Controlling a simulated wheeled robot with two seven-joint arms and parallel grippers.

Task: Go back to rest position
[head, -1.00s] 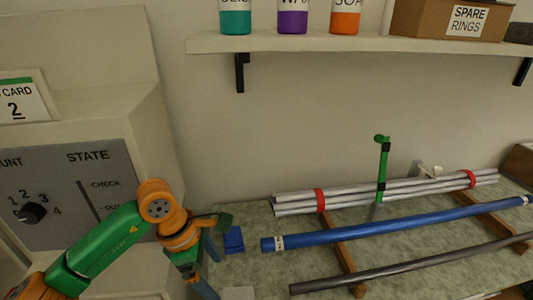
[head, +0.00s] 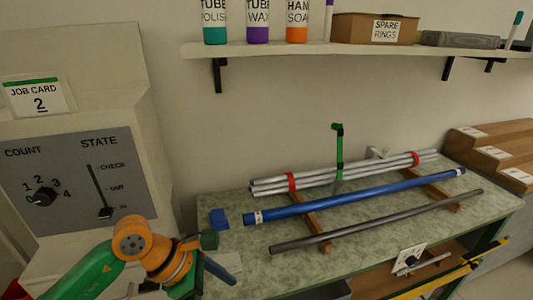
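My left arm, green and orange, comes in from the lower left, and its gripper (head: 212,262) is near the left front corner of the bench (head: 375,210). The fingers look spread apart, with nothing visible between them. A blue block (head: 219,219) lies on the bench just beyond the gripper, apart from it. My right gripper is not in view. A bundle of grey rods (head: 335,178) with red bands lies at the back of the bench. A blue rod (head: 360,195) and a dark grey rod (head: 375,222) lie in front on wooden supports.
A machine panel (head: 75,180) with a count dial and a state lever at IN stands at the left, under job card 2 (head: 40,97). A shelf (head: 330,49) with bottles and a spare rings box hangs above. A green upright (head: 339,150) rises by the bundle. Wooden steps stand at right.

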